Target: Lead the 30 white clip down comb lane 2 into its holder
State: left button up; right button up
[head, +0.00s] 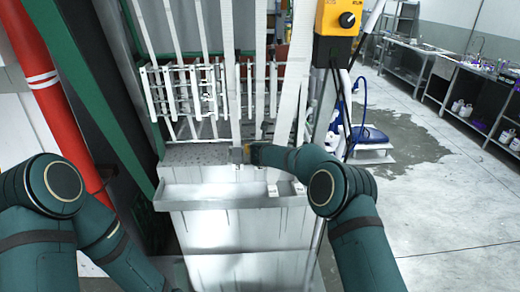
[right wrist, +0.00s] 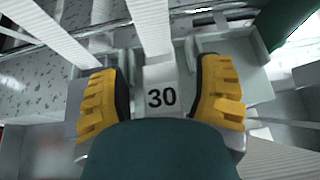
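The white clip (right wrist: 161,92) marked "30" sits in the middle of the right wrist view, at the lower end of a white webbing strap (right wrist: 150,25). My right gripper's two yellow fingers (right wrist: 160,98) stand on either side of it, with a visible gap at each side, so the gripper looks open around it. In the head view my right gripper (head: 240,154) is at the upper edge of the metal trough, and I cannot make out the clip there. Which comb lane or holder is under the clip is not clear. My left arm is at lower left, its gripper out of view.
White straps (head: 229,60) run down through a rack of white bars (head: 185,90). A metal trough (head: 225,195) lies below, with small white tags (head: 272,190) at its right end. A yellow control box (head: 338,18) stands at right. Open floor (head: 450,230) lies further right.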

jog(key=shift+s, duration=0.1)
jog(key=v, duration=1.1)
jog(key=s+d+f+n+g+y+b, duration=0.1)
jog(key=s+d+f+n+g+b, duration=0.1)
jog(key=s+f+n, duration=0.9)
jog(key=s+d+f+n+g+y+b, duration=0.1)
jog(key=s+d+f+n+g+b, duration=0.15)
jog(key=s+f+n, duration=0.85)
jog(key=s+f+n+g+y+b, duration=0.1)
jog(key=s+f+n+g, duration=0.1)
jog(key=s+f+n, duration=0.4)
jog(key=s+f+n+g+y+b, duration=0.1)
jog(key=s+f+n+g, duration=0.2)
jog(key=s, duration=1)
notch_tip(320, 180, down, 4)
jog(key=n, duration=0.3)
jog(key=shift+d+n+g+b, duration=0.3)
jog(key=shift+d+g+b, duration=0.05)
jog(key=shift+d, duration=0.05)
